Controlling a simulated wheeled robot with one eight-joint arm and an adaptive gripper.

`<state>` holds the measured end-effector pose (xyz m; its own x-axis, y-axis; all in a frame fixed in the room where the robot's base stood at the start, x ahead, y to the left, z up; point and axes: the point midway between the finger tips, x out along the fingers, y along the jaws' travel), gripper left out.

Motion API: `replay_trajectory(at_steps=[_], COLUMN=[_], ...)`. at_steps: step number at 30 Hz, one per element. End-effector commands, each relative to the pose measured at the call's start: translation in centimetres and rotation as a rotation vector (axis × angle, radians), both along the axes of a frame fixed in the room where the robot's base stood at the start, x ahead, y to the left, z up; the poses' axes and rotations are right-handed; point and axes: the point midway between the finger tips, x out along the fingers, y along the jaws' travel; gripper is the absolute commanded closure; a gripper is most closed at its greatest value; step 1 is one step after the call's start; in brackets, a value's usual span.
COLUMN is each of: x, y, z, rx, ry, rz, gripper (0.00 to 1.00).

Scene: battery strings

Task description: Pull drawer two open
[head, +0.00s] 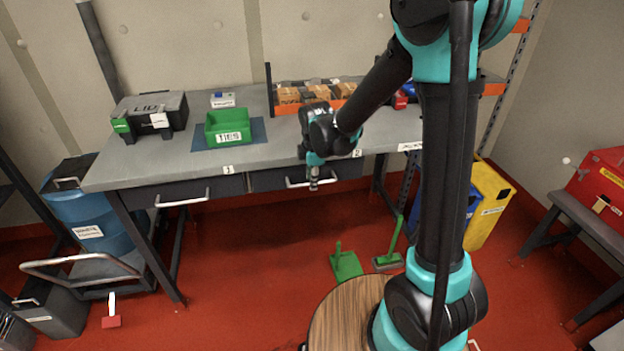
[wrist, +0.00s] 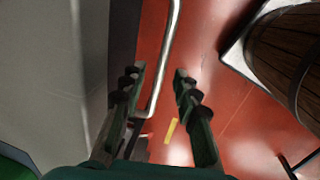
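Drawer two (head: 268,179) is the dark drawer under the right part of the grey workbench, below the label "2" (head: 357,153). It looks closed. Its silver bar handle (head: 292,184) is partly hidden by my gripper (head: 314,183), which points down at it. In the wrist view my gripper (wrist: 158,76) is open, with one finger on each side of the handle (wrist: 168,55). The handle runs between the fingers, and I see no clear grip on it. The dark drawer front (wrist: 123,35) lies left of the handle there.
Drawer one (head: 225,186) is closed to the left. The bench top (head: 180,165) holds a toolbox (head: 160,117), a green bin (head: 213,125) and orange boxes (head: 320,92). A wooden round top (head: 340,320), a green dustpan (head: 345,264) and a brush (head: 388,261) stand on the red floor in front.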

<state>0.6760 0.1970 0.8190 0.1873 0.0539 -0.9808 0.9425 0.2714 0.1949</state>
Motion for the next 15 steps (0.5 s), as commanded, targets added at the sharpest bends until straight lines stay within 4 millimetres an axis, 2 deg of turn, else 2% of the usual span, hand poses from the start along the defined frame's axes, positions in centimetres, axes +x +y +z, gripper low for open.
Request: replay_trajectory(at_steps=[10, 15], x=[0.01, 0.02], y=[-0.02, -0.01], z=[-0.25, -0.24], rx=[0.000, 0.000], ry=[0.000, 0.000], rz=[0.000, 0.000], gripper=[0.70, 0.92])
